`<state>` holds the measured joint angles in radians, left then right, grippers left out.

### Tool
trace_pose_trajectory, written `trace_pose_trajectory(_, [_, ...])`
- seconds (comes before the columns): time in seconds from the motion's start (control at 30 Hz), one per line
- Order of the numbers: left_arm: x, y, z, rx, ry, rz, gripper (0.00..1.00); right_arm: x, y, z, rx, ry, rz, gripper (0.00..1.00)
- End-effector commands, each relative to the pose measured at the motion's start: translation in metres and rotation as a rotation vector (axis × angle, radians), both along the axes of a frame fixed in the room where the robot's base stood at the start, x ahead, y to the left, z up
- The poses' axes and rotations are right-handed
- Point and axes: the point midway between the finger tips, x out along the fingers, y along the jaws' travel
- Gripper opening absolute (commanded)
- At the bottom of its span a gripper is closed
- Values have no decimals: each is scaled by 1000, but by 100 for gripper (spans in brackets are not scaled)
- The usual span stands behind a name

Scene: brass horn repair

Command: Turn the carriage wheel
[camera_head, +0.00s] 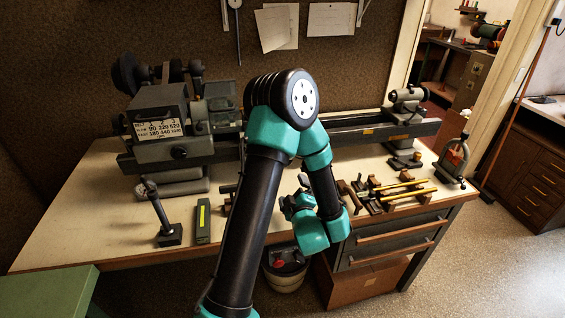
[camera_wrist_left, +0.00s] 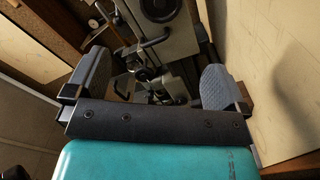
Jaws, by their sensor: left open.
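The grey lathe stands along the back of the bench, with its headstock (camera_head: 160,125) at the left and tailstock (camera_head: 408,98) at the right. My left arm crosses in front of its middle and hides the carriage and its wheel in the head view. My right gripper is not in view.
A dark upright tool on a block (camera_head: 165,232) and a green box (camera_head: 202,223) stand at the bench's left front. Several tools and yellow rods (camera_head: 405,188) lie at the right. A bucket (camera_head: 286,275) is below the edge. The left bench top is mostly clear.

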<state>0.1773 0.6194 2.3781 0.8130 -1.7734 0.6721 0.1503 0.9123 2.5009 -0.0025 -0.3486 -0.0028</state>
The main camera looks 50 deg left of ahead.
Motion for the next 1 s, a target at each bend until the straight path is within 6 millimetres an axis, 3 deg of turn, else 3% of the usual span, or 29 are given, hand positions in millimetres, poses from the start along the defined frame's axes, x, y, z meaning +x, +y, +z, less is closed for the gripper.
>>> trace_pose_trajectory(0.8, [67,117,0,2,0,2,100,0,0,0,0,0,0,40])
trace_pose_trajectory(1.0, [78,134,0,2,0,0,100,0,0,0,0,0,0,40])
